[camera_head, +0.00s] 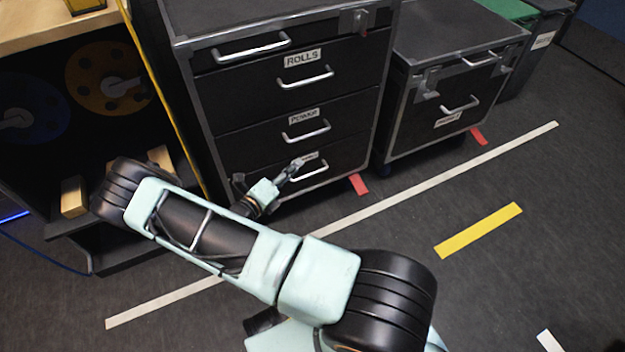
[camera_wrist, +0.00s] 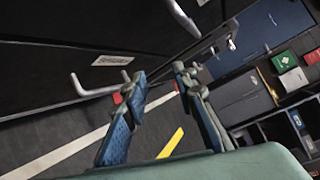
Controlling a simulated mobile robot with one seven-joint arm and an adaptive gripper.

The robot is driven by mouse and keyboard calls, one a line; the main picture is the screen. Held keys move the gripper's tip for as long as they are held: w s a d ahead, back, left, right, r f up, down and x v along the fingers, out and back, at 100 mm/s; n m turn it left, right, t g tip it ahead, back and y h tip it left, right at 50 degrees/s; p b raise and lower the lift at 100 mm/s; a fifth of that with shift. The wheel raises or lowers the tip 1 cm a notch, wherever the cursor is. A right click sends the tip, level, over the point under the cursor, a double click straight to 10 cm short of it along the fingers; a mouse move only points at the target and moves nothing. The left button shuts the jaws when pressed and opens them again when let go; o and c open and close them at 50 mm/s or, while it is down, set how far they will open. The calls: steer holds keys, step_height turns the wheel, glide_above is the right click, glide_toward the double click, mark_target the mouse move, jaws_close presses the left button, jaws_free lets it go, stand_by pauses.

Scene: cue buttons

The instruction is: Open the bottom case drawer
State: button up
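The black case (camera_head: 290,90) has stacked drawers with silver handles, and all look shut. Its bottom drawer (camera_head: 345,160) has a silver handle (camera_head: 314,171), and a small label above it is partly covered by my gripper. My gripper (camera_head: 299,163) is in front of that drawer, overlapping the handle's left part in the head view. In the wrist view, my gripper (camera_wrist: 160,76) has its two fingers apart, with nothing seen between them. A handle (camera_wrist: 98,91) below a label shows just left of the left finger there. I cannot tell whether they touch.
Above are drawers labelled POWER (camera_head: 304,117) and ROLLS (camera_head: 302,58). A second black case (camera_head: 430,90) stands to the right. A shelf with reels (camera_head: 105,78) is at the left. The floor in front is clear, with white and yellow tape (camera_head: 478,230).

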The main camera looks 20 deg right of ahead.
mark_target(312, 173)
step_height(312, 173, down, 13)
steer(key=s+d+n+t+y+b, duration=0.2)
steer(key=n+t, duration=0.1)
steer(key=n, duration=0.6)
steer(key=b+x, duration=0.1)
steer(key=x, duration=0.2)
steer(key=b+x, duration=0.1)
steer(key=x, duration=0.3)
steer(key=b+x, duration=0.1)
steer(key=x, duration=0.2)
steer(key=shift+w+r, duration=0.1)
steer(key=shift+w, duration=0.45)
jaws_close()
steer(key=shift+a, duration=0.1)
